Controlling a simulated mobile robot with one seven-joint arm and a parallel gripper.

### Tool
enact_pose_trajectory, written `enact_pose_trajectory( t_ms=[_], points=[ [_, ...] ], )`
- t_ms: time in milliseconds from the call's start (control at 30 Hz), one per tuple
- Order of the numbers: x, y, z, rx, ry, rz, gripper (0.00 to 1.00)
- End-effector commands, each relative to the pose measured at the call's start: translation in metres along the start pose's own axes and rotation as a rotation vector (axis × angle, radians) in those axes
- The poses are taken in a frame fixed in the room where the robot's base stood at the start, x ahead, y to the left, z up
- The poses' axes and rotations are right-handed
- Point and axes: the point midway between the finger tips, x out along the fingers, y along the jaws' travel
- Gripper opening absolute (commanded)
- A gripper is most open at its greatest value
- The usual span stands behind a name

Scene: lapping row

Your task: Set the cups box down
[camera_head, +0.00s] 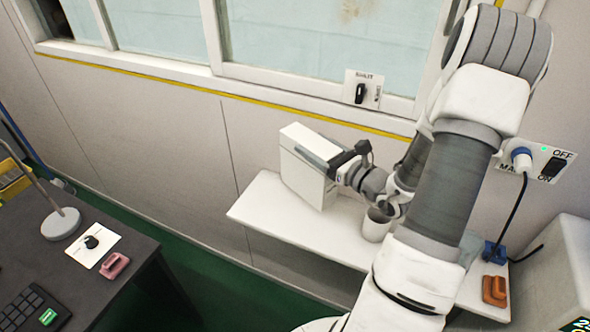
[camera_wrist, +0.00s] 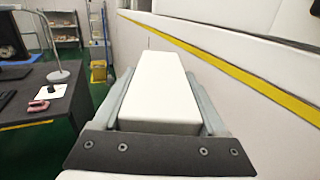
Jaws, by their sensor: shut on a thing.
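The cups box is a plain white upright box (camera_head: 303,172) at the left part of the white shelf (camera_head: 262,208) in the head view. Its lower edge looks at or very near the shelf top; I cannot tell whether it bears on it. My gripper (camera_head: 322,160) is shut on the box near its top, with a finger along each side. In the wrist view the box (camera_wrist: 165,85) fills the space between the two grey fingers of my gripper (camera_wrist: 160,98).
A light cup (camera_head: 376,226) stands on the shelf beside my arm, right of the box. An orange-brown object (camera_head: 494,290) lies at the shelf's right end. A wall switch (camera_head: 362,92) is above. A dark desk (camera_head: 120,262) with a lamp (camera_head: 61,222) stands at left.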

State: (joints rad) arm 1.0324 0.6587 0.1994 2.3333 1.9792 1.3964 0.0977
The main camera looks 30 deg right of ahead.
Motion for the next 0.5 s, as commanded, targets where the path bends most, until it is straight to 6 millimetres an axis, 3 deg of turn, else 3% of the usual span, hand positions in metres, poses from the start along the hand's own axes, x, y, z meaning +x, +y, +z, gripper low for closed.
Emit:
enact_pose_trajectory(
  t_ms=[200, 500],
  points=[
    [0.034, 0.022, -0.024, 0.002, 0.000, 0.003, 0.00],
    [0.041, 0.027, -0.046, 0.003, 0.001, -0.001, 0.00]
  ],
)
